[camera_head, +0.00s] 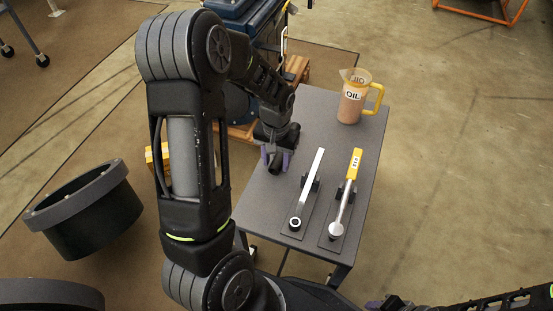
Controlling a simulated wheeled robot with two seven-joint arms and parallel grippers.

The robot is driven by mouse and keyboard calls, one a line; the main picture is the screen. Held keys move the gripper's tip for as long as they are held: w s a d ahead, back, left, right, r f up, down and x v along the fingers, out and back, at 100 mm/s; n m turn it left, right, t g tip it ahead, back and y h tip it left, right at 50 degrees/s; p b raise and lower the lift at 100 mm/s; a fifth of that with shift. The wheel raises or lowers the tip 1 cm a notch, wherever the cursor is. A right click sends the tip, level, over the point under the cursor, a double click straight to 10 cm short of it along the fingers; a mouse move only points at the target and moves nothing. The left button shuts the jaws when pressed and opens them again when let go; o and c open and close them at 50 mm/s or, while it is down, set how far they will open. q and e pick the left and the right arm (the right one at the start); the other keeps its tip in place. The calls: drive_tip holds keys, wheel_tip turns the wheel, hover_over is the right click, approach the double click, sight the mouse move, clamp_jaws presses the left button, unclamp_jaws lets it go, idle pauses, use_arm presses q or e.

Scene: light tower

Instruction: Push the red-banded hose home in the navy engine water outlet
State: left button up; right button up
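The navy engine (236,10) shows only in part at the top middle, behind my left arm. I cannot make out its water outlet or the red-banded hose. My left gripper (277,158) is over the left part of the grey table, pointing down, with its two purple fingers apart. A dark rounded thing (275,169) shows between the fingers. I cannot tell what it is or whether it is gripped. My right gripper (385,304) shows only in part at the bottom edge, and its opening is unclear.
The grey table (318,120) carries an oil jug (351,98) and two long-handled tools, one silver (310,182) and one yellow-handled (347,192), on dark holders. A black tub (88,212) is on the left. An orange frame (490,10) stands top right. Floor right of the table is clear.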

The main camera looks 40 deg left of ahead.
use_arm(q)
drive_tip(key=shift+o, duration=0.6)
drive_tip(key=shift+r, duration=0.1)
wheel_tip(320, 180, up, 7)
drive_tip(key=p, duration=0.2)
drive_tip(key=shift+w+a+p, duration=0.1)
drive_tip(key=shift+a+p, duration=0.05)
drive_tip(key=shift+p, duration=0.15)
drive_tip(key=shift+r, duration=0.3)
